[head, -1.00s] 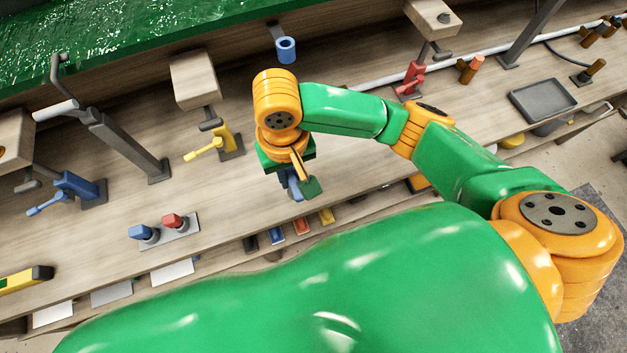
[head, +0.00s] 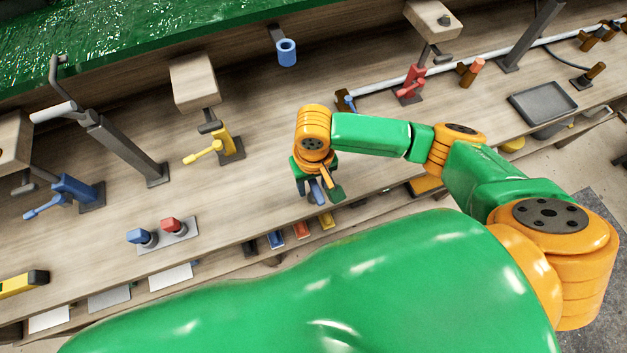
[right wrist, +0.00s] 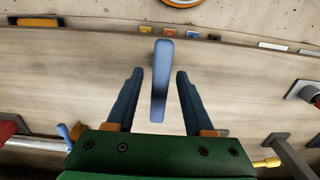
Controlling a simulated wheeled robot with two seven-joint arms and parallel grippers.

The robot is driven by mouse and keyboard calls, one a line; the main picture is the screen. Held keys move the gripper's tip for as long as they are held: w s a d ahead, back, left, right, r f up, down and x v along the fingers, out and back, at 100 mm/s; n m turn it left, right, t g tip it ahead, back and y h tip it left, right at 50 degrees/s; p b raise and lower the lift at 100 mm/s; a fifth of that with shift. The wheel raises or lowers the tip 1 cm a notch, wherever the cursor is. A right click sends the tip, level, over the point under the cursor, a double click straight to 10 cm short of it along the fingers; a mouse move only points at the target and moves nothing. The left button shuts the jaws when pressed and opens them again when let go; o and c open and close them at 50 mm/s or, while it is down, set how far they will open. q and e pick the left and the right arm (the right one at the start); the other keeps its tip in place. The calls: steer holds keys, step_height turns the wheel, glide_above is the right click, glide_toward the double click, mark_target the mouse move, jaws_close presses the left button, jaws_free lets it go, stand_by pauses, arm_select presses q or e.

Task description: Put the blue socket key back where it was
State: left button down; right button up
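A blue bar, which I take to be the blue socket key (right wrist: 161,85), sits lengthwise between the two dark fingers of my right gripper (right wrist: 160,74) in the right wrist view. A narrow gap seems to show on each side of it there, but it travels with the gripper, so I take it as held. In the head view my right gripper (head: 312,194) is above the bench near its front edge, with a bit of blue (head: 318,191) showing at its fingers. A blue open tube (head: 286,52) is on a bracket at the back. My left gripper is out of view.
A small rack (head: 178,238) with a blue and a red knob stands to the left. A yellow valve (head: 218,148), a blue valve (head: 75,188) and a red valve (head: 411,84) stand on the bench. A small blue-tipped piece (head: 348,100) lies behind my arm. A grey tray (head: 543,100) is at right.

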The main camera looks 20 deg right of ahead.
steer(key=shift+r, duration=0.1)
step_height(320, 180, up, 12)
steer(key=p, duration=0.1)
steer(key=shift+p, duration=0.3)
stand_by(0.3)
